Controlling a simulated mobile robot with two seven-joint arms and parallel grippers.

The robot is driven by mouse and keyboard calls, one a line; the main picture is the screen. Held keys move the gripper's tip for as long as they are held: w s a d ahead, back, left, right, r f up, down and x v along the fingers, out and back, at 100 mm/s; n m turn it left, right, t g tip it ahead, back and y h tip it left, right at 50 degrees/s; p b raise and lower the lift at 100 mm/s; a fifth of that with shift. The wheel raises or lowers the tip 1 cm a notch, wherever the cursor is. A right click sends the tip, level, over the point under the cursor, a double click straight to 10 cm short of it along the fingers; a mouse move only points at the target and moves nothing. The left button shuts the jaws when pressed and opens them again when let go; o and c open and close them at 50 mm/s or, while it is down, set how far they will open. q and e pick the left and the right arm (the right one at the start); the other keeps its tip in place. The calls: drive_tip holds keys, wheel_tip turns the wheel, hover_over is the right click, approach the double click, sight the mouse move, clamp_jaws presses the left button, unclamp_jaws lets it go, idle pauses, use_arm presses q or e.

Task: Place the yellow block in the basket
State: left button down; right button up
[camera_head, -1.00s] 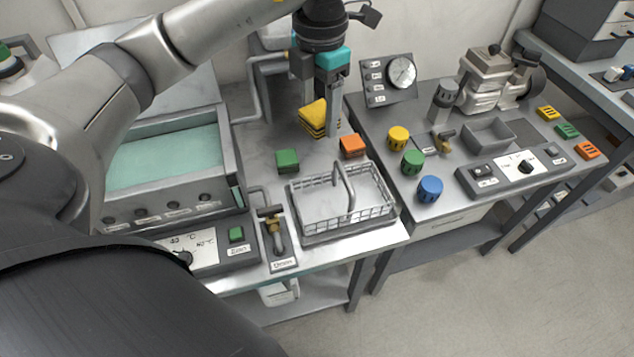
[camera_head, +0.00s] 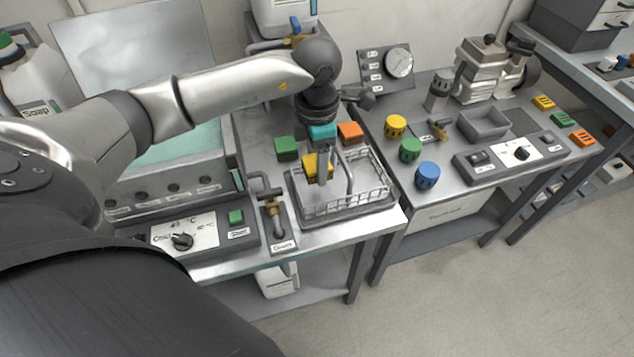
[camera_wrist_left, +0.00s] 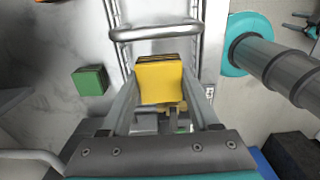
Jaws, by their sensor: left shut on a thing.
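The yellow block (camera_head: 310,162) is between the fingers of my left gripper (camera_head: 322,176), which is shut on it. In the left wrist view the yellow block (camera_wrist_left: 160,80) sits between the two fingers (camera_wrist_left: 165,95). The wire basket (camera_head: 348,208) stands on the steel table in the head view. The gripper and block are over the basket's left back part, left of its raised handle (camera_head: 348,172). I cannot tell how far the block is above the basket floor. The handle also shows in the wrist view (camera_wrist_left: 155,33). My right gripper is not in view.
A green block (camera_head: 286,147) and an orange block (camera_head: 350,132) lie behind the basket. Yellow, green and blue round knobs (camera_head: 427,176) are on the right bench. The basket's right half is clear.

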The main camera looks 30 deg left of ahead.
sight(317, 192)
use_arm(q)
drive_tip(key=shift+f+b, duration=0.45)
drive_tip(key=shift+f, duration=2.65)
drive_tip(key=shift+f, duration=0.2)
drive_tip(key=shift+c, duration=0.6)
unclamp_jaws()
drive_tip(key=shift+r, duration=0.2)
drive_tip(key=shift+r, duration=0.35)
wheel_tip(317, 192, up, 11)
drive_tip(key=shift+r+p, duration=0.2)
drive_tip(key=shift+p, duration=0.75)
